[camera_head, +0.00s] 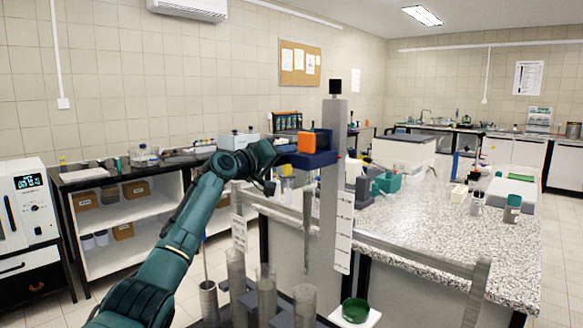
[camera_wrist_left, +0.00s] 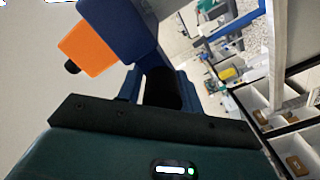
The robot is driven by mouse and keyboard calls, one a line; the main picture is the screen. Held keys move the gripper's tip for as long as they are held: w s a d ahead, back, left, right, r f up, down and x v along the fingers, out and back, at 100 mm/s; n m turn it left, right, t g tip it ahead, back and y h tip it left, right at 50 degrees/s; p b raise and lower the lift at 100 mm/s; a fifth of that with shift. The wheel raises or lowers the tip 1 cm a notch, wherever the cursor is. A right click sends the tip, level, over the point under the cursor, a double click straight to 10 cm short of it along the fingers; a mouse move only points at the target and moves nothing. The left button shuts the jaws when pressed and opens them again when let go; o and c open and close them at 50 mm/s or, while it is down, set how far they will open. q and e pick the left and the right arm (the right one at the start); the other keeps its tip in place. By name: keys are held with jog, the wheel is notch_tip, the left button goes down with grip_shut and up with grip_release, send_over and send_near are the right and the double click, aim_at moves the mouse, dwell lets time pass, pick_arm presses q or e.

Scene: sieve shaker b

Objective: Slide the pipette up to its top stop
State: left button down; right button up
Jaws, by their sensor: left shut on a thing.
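A grey upright column (camera_head: 334,190) with a black cap (camera_head: 335,88) stands in the middle of the head view. A blue carriage (camera_head: 312,159) with an orange block (camera_head: 306,142) sits on it, with a stretch of bare column between carriage and cap. The pipette (camera_head: 307,212) hangs upright below the carriage. My left gripper (camera_head: 272,166) is at the carriage's left side, shut on a dark part of it. In the left wrist view the fingers (camera_wrist_left: 157,88) close around this dark part, beside the blue carriage (camera_wrist_left: 120,25) and orange block (camera_wrist_left: 85,45). My right gripper is out of view.
Clear cylinders (camera_head: 267,290) stand below and left of the pipette. A green-topped white dish (camera_head: 355,311) is near the column's foot. A speckled bench (camera_head: 440,235) with labware lies to the right; shelves (camera_head: 130,225) stand on the left.

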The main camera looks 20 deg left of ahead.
pick_arm(q)
jog(key=shift+r, duration=0.85)
jog(key=shift+r+p, duration=0.5)
jog(key=shift+r, duration=0.1)
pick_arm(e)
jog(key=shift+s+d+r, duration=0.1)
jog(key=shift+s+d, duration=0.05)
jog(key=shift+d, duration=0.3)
pick_arm(q)
jog(key=c, duration=1.1)
grip_release()
jog(key=shift+d, duration=0.1)
jog(key=shift+f, duration=0.1)
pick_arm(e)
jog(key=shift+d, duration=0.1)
